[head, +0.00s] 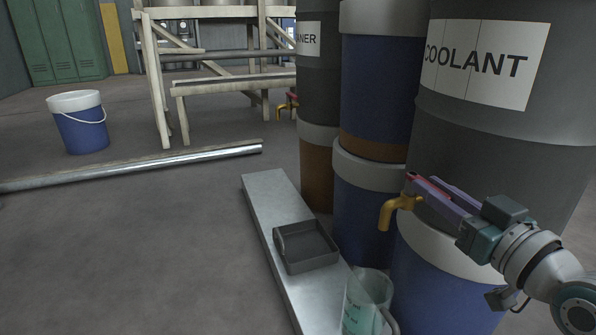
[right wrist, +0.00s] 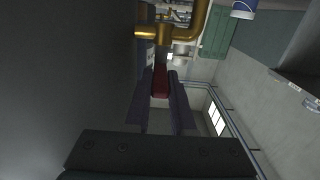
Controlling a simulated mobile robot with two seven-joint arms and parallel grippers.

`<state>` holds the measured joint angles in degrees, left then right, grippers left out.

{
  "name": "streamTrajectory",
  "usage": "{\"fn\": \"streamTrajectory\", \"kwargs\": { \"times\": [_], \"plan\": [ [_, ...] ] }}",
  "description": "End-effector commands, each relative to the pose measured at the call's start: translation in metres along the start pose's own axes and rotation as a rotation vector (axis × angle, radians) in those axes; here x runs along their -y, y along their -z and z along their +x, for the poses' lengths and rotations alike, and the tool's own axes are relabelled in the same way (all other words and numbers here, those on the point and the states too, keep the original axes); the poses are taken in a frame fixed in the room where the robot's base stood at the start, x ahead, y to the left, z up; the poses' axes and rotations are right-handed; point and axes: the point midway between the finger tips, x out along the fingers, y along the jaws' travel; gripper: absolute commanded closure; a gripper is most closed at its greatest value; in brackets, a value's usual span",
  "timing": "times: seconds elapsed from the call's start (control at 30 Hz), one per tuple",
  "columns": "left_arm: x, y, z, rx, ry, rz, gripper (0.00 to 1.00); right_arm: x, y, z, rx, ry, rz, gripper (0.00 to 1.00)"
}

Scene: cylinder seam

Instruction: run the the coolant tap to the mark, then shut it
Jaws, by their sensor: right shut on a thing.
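The coolant drum (head: 440,110) is dark grey with a white COOLANT label. Its brass tap (head: 388,212) points its spout downward, and the spout also shows in the right wrist view (right wrist: 198,18). My right gripper (head: 420,184) is shut on the tap's red handle (right wrist: 160,82), which sits between its two fingers. A clear jug (head: 362,299) with greenish markings and a grey handle stands below and a little left of the spout. Its lower part is cut off by the picture edge. I see no stream below the spout, and the mark and liquid level are unclear. My left gripper is out of view.
A metal plank (head: 262,192) carries the jug and a shallow dark tray (head: 305,262). Other drums (head: 375,90) stand close behind, one with another tap (head: 286,106). Floor between is clear.

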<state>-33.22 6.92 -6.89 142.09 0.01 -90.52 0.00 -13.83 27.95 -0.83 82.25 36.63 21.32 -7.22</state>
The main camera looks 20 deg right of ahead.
Motion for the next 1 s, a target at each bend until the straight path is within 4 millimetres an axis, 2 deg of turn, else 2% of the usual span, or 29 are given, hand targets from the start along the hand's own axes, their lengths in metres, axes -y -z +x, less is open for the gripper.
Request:
{"fn": "streamTrajectory", "kwargs": {
  "times": [0.1, 0.4, 0.43, 0.67, 1.0],
  "plan": [
    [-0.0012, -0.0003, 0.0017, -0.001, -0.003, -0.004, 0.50, -0.0068, -0.0017, -0.0046, 0.006, 0.015, -0.002, 1.00],
    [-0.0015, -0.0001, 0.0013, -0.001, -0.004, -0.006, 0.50, -0.0068, -0.0010, -0.0047, 0.006, 0.018, 0.001, 1.00],
    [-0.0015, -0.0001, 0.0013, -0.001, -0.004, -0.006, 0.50, -0.0067, -0.0010, -0.0047, 0.006, 0.018, 0.001, 0.75],
    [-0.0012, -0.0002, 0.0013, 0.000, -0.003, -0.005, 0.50, -0.0067, -0.0005, -0.0045, 0.004, 0.017, 0.001, 0.50],
    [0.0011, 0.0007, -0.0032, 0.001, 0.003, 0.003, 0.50, -0.0068, 0.0011, -0.0096, 0.005, 0.017, 0.001, 0.47]
  ]
}}
